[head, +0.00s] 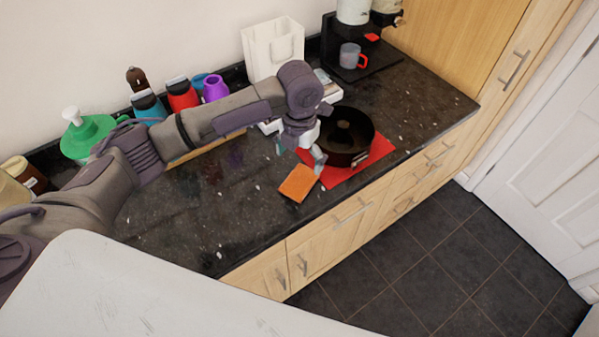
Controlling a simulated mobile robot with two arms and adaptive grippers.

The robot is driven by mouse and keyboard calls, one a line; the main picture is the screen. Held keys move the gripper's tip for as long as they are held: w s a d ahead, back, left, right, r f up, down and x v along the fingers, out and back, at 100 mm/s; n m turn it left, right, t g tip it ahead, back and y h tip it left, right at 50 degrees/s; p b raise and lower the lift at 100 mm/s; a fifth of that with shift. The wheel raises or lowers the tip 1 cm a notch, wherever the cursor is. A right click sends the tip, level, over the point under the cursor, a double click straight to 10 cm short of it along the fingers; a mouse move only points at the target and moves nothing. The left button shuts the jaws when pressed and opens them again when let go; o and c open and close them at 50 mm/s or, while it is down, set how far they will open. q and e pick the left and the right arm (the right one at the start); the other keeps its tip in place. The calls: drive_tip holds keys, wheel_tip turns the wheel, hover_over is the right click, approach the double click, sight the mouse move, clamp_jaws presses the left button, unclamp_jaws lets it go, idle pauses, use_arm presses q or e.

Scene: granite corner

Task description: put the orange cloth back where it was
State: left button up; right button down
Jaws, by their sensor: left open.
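The orange cloth (298,183) lies flat on the dark granite counter (225,215), near its front edge. It is a small square, just left of the red mat (361,166). My left arm reaches in from the left over the counter. My left gripper (301,155) points down above and just behind the cloth. It is open and appears empty; the gap between its fingertips and the cloth is hard to judge. My right gripper is not in view.
A black round pan (346,136) stands on the red mat, close right of my gripper. A white bag (272,48), a coffee machine (352,62) with a red-handled cup (350,56), and several bottles line the wall. The front left counter is clear.

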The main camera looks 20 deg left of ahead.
use_arm(q)
drive_tip(key=shift+r+b, duration=0.35)
drive_tip(key=shift+r, duration=2.05)
